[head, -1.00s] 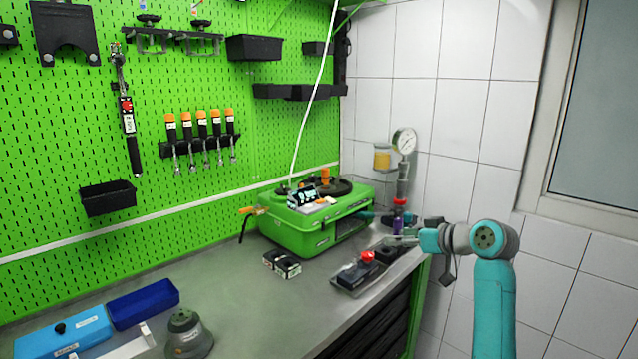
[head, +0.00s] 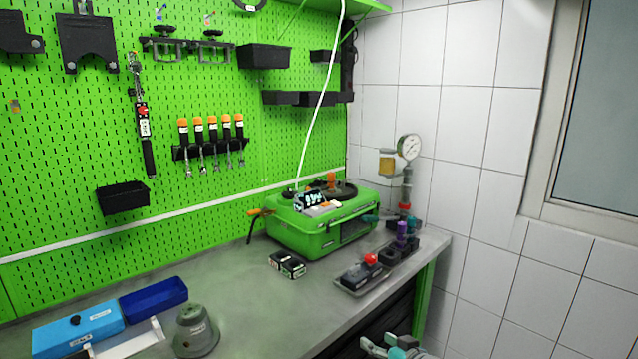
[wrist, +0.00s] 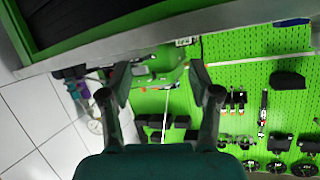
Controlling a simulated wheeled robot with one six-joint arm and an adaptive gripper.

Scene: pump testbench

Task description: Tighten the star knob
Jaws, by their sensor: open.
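My gripper (wrist: 160,80) is open in the wrist view, with its two dark fingers apart and nothing between them. In the head view, only a teal and grey part of my arm shows at the bottom edge, in front of the bench. A purple knob-like part (head: 402,232) stands at the bench's right end, below the gauge; it also shows in the wrist view (wrist: 83,89). A red knob (head: 370,259) sits on a dark box nearby. I cannot tell which of these, if any, is the star knob. My gripper is apart from them all.
A green pump case (head: 310,232) stands at the back of the grey bench (head: 270,310). A pressure gauge (head: 409,147) rises at its right. Small black boxes (head: 287,264), a grey dome (head: 195,332) and blue boxes (head: 153,302) stand on the bench. The front middle is clear.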

